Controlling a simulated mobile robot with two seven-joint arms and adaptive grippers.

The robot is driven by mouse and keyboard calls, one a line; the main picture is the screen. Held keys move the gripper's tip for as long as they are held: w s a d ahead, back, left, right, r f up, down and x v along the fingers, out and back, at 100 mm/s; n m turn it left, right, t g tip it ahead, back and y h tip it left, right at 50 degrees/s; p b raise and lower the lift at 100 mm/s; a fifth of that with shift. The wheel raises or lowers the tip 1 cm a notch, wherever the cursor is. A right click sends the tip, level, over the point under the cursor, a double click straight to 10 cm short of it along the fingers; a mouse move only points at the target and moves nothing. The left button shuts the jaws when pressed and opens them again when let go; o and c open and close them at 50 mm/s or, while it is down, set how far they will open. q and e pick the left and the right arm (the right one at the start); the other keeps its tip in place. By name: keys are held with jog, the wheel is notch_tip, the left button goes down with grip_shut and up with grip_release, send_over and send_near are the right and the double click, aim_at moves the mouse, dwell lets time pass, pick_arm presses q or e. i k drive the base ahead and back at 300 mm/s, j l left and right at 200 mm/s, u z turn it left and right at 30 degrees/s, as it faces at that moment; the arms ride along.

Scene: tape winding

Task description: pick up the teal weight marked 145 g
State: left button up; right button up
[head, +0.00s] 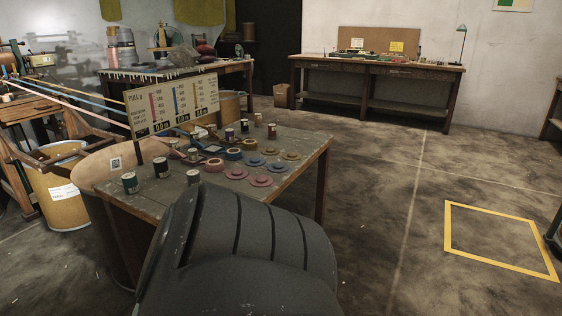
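Several small cylinders with pale tops stand on the near table (150,205). A dark green or teal cylinder (130,183) stands upright near the table's left edge, with a pale label that is too small to read. Another dark cylinder (160,168) stands to its right, and a third (193,177) stands by my dark body part in the foreground. I cannot tell which one is marked 145 g. Neither gripper is in view. My dark part hides the table's near right portion.
A scale board (172,103) rises behind the cylinders. Coloured rings and discs (261,181) lie on the table's right half. A drum (62,200) stands at left. A workbench (380,78) stands at the back wall. The floor at right is open, with a yellow-outlined square (502,212).

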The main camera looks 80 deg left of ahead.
aim_at(129, 180)
jog(key=k+j+u, duration=0.25)
jog(key=k+u, duration=0.15)
jog(key=k+j+u, duration=0.45)
jog(key=i+l, duration=0.05)
